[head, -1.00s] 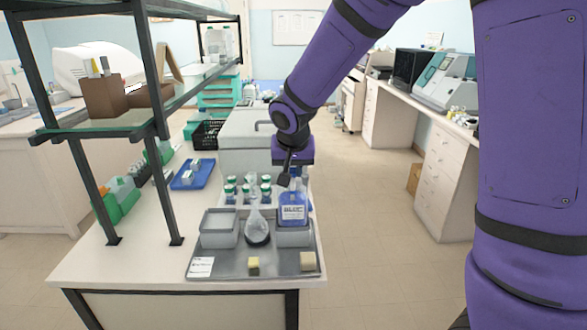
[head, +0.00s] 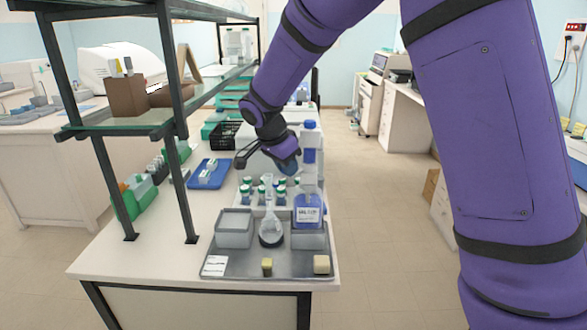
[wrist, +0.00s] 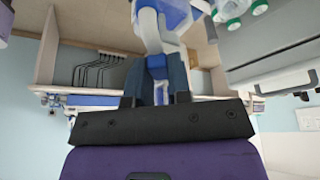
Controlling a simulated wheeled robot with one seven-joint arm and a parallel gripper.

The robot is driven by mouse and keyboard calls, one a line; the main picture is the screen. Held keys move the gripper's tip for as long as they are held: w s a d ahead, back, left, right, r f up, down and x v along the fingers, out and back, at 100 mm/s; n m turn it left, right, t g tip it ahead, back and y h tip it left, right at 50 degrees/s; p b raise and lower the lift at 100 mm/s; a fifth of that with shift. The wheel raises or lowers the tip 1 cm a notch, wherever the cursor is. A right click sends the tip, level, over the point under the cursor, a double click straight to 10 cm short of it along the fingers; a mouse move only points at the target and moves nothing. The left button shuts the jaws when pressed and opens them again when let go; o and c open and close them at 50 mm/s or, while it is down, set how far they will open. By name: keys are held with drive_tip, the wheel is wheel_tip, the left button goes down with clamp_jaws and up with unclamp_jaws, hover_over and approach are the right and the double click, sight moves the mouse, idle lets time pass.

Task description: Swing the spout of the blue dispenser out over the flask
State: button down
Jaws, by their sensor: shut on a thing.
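The blue dispenser (head: 308,211) stands upright at the right of the steel tray. Its tall pump with a blue cap (head: 310,140) rises above the bottle. My gripper (head: 290,166) is at the dispenser's upper part, on the left and far side of the pump. In the wrist view my fingers (wrist: 157,88) are closed on a narrow pale part, which looks like the dispenser's spout (wrist: 158,66).
The steel tray (head: 240,270) holds grey basins, such as the left one (head: 234,232), and small yellowish blocks. Several green-capped bottles (head: 247,192) stand behind. The shelf post (head: 180,150) rises at left. Open floor lies right of the bench.

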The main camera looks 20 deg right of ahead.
drive_tip(key=shift+w+a+m+g, duration=0.1)
drive_tip(key=shift+w+m+g, duration=0.45)
drive_tip(key=shift+w+m, duration=0.6)
drive_tip(key=shift+w+d+m+g, duration=0.1)
drive_tip(key=shift+w+m+g, duration=0.45)
drive_tip(key=shift+m, duration=1.05)
drive_tip(key=shift+w+a+m+g, duration=0.1)
drive_tip(key=shift+w+m+g, duration=0.4)
drive_tip(key=shift+w+m, duration=0.65)
drive_tip(key=shift+s+m, duration=0.2)
drive_tip(key=shift+m, duration=0.1)
drive_tip(key=c, duration=1)
unclamp_jaws()
drive_tip(key=shift+c, duration=0.2)
drive_tip(key=v, duration=1)
drive_tip(key=shift+a+r, duration=0.15)
drive_tip(key=shift+r, duration=0.15)
drive_tip(key=shift+w, duration=0.1)
